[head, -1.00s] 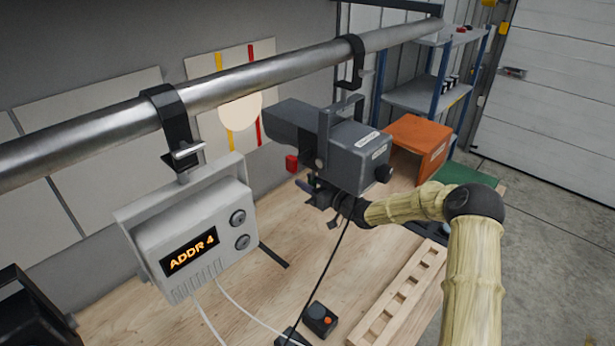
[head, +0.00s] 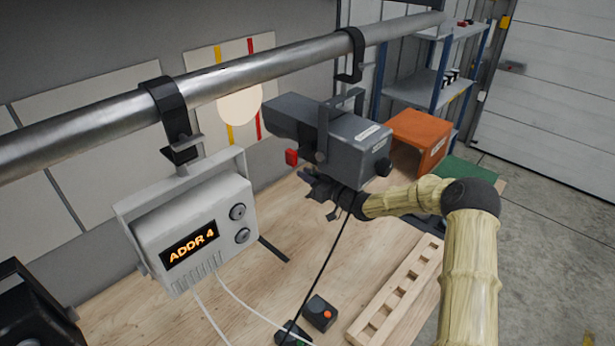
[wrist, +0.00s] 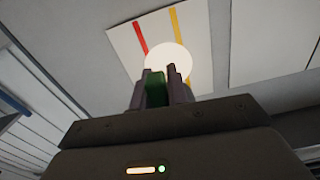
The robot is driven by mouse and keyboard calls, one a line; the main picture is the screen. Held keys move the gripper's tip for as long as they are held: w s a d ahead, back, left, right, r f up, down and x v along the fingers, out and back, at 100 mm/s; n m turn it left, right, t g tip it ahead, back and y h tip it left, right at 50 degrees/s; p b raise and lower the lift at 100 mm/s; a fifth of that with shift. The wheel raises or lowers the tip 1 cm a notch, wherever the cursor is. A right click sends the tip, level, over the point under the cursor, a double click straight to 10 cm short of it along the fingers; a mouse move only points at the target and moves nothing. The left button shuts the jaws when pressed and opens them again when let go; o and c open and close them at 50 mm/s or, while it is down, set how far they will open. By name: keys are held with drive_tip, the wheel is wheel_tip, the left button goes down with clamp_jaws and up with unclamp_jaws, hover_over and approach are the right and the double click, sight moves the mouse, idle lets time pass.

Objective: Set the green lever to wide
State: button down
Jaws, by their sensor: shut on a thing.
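The dark grey stage lamp (head: 352,142) hangs from the pipe in the head view. A red lever (head: 291,157) sticks out of the lamp's left side, above and left of my gripper. A pale round light spot (head: 240,107) lies on the wall board.
The steel pipe (head: 225,83) crosses above the bench. A white box (head: 190,235) reading ADDR 4 hangs to the left. A black cable hangs below the lamp. An orange box (head: 420,137), a wooden rack (head: 400,290) and a small button box (head: 320,313) stand on the bench.

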drive_tip(key=w+d+r+n+b, duration=0.1)
drive_tip(key=w+d+n+b, duration=0.3)
drive_tip(key=b, duration=0.3)
drive_tip(key=shift+w+n, duration=0.65)
drive_tip(key=shift+n, duration=0.05)
drive_tip(key=shift+r, duration=0.1)
drive_tip(key=c, duration=1.4)
unclamp_jaws()
drive_tip(key=shift+d, duration=0.1)
drive_tip(key=shift+o, duration=0.2)
